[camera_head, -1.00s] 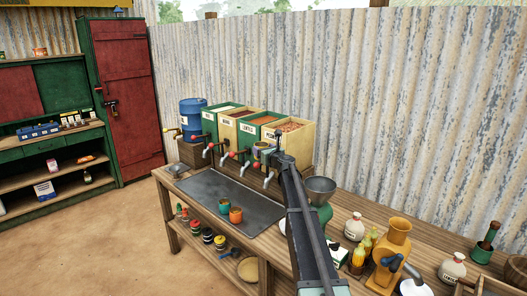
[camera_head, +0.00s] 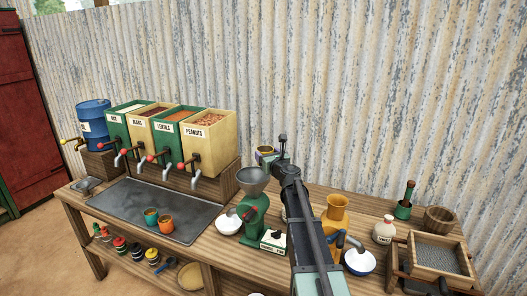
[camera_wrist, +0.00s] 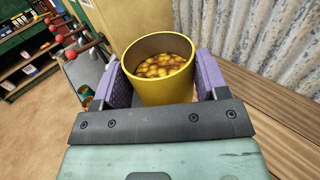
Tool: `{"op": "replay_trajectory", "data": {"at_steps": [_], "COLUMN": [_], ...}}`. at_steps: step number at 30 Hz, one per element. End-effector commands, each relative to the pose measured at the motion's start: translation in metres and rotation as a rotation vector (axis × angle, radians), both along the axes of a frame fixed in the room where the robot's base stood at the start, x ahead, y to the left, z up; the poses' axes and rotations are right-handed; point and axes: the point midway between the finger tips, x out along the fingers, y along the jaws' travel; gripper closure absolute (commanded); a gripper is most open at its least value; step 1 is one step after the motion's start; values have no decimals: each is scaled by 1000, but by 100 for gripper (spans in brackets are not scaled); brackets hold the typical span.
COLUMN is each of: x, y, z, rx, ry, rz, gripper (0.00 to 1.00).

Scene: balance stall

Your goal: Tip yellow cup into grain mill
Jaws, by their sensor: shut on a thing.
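The yellow cup (camera_wrist: 160,88) is upright between the purple fingers of my gripper (camera_wrist: 155,75) in the wrist view, with yellow-brown pieces inside. My gripper is shut on it. In the head view, the cup (camera_head: 265,149) shows small beside my arm, above the back of the bench. A green mill (camera_head: 256,213) with a grey funnel hopper (camera_head: 254,178) stands on the bench, below and slightly left of the cup. An orange mill (camera_head: 335,212) stands to the right of my arm. I cannot tell from labels which one is the grain mill.
Several labelled bins (camera_head: 205,150) with red-knobbed taps stand to the left, above a dark tray (camera_head: 125,208). A green cup (camera_head: 151,216) and an orange cup (camera_head: 166,224) stand on that tray. A white bowl (camera_head: 228,224) sits beside the green mill. A corrugated wall closes the back.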

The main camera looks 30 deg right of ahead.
Motion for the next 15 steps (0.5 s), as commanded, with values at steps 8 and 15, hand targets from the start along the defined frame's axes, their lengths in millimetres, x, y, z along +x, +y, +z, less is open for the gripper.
{"op": "replay_trajectory", "data": {"at_steps": [8, 15], "x": [1, 2], "y": [5, 9], "z": [-9, -15], "rx": [-204, -766], "ry": [15, 61], "rz": [1, 0], "gripper": [59, 59]}}
